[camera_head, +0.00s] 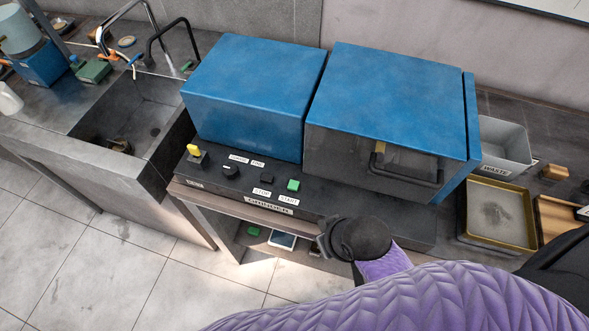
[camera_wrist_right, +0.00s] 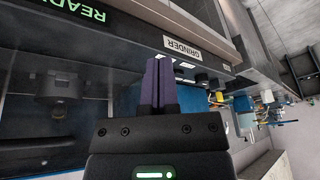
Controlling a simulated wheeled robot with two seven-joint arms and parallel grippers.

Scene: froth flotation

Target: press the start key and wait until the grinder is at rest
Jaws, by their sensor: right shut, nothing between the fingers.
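The grinder has two blue housings (camera_head: 254,85) and (camera_head: 392,95), the right one with a dark front and handle. Its dark control panel carries a green start key (camera_head: 293,185) above the START label, a STOP label, a black knob and a yellow switch. A GRINDER plate (camera_wrist_right: 182,50) and a display with green READY text (camera_wrist_right: 78,10) show in the right wrist view. My right gripper (camera_head: 326,240) is in front of the panel, below and right of the start key, apart from it. Its purple fingers (camera_wrist_right: 156,82) are shut and empty. My left gripper is out of view.
A grey sink (camera_head: 130,120) with a tap is at the left. A grey bin labelled WASTE (camera_head: 503,148) and a yellow-rimmed tray (camera_head: 500,212) stand right of the grinder. A shelf with small items lies under the panel. The tiled floor at lower left is clear.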

